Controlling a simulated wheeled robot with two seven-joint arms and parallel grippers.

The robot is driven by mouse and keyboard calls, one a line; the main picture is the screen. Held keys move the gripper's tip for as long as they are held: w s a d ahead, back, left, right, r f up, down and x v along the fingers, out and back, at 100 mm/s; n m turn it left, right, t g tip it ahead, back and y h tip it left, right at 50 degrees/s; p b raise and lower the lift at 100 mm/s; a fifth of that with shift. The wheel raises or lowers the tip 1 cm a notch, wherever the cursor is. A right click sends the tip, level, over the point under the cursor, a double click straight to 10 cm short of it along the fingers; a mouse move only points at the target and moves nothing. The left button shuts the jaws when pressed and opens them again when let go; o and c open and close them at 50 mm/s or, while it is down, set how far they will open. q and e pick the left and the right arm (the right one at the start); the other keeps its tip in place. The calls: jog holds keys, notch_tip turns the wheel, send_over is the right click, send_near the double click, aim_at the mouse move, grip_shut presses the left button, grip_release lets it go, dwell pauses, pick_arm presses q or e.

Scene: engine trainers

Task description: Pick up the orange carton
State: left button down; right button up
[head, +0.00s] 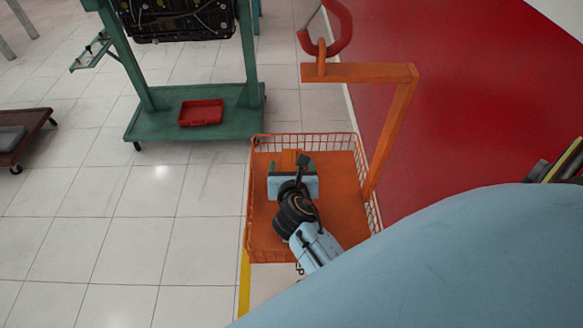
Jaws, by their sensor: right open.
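My right gripper (301,160) reaches in from the lower right over an orange wire basket (342,205). It is open, with its light blue body and dark finger above the basket floor. A small orange shape (287,159), perhaps the orange carton, shows just beyond the gripper body, near the back of the basket. It blends with the orange floor, and the gripper hides part of it. I cannot tell whether the gripper touches it. My left gripper is not in view.
A green engine stand (160,125) holds a red tray (201,113) at the back left. The tiled floor left of the basket is clear.

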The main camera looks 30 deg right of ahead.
aim_at(292, 155)
jog(key=b+x, duration=0.1)
jog(key=x, duration=0.4)
jog(key=shift+w+d+f, duration=0.1)
jog(key=shift+d, duration=0.1)
jog(key=c, duration=1.3)
